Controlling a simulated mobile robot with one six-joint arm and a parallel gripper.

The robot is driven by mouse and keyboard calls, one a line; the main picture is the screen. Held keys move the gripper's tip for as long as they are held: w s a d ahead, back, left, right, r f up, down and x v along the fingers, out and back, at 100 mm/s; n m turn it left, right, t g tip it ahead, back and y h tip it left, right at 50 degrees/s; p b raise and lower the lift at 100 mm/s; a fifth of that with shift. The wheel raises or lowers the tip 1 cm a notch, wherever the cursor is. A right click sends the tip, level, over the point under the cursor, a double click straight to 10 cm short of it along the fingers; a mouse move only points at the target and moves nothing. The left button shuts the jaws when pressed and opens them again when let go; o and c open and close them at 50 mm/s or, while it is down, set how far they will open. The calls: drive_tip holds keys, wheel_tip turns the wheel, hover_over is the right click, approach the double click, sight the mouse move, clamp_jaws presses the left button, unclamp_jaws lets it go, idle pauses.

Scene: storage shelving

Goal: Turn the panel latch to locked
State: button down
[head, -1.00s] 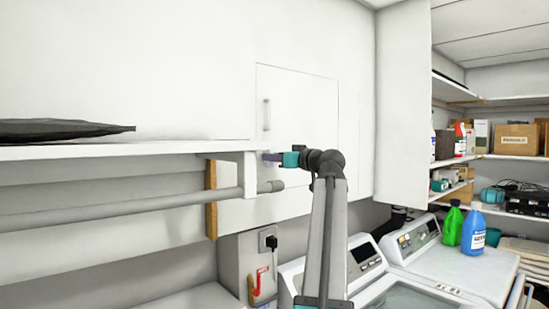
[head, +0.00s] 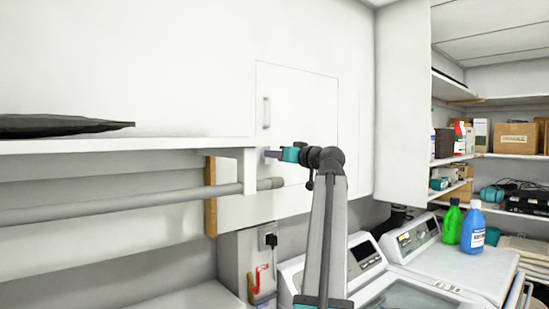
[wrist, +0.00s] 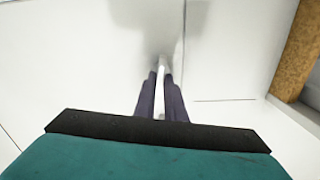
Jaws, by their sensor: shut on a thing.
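The white panel door (head: 305,105) is flat and closed against the white wall, with a grey upright handle (head: 266,112) near its left edge. My gripper (head: 272,154) is at the panel's lower left corner, below the handle. In the wrist view my gripper (wrist: 162,98) has its two dark fingers shut on a thin pale latch (wrist: 160,92), which shows as a narrow strip between them. The latch is hidden by the fingers in the head view. Its lock position cannot be told.
A white shelf (head: 120,146) with a dark flat item and a grey rail (head: 120,208) lie left of my gripper. A wooden upright (head: 210,198) stands close below left. Washing machines with a green bottle (head: 452,222) and a blue bottle (head: 473,230) are at lower right.

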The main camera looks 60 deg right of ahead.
drive_tip(key=shift+s+d+f+m+p, duration=0.15)
drive_tip(key=shift+m+p, duration=0.5)
drive_tip(key=shift+m, duration=3.4)
drive_tip(key=shift+w+d+f+m+p, duration=0.1)
drive_tip(key=shift+m+p, duration=0.55)
drive_tip(key=shift+m, duration=3.4)
drive_tip(key=c, duration=1.8)
unclamp_jaws()
drive_tip(key=shift+s, duration=0.1)
drive_tip(key=shift+b+v, duration=2.1)
drive_tip(key=shift+v, duration=4.8)
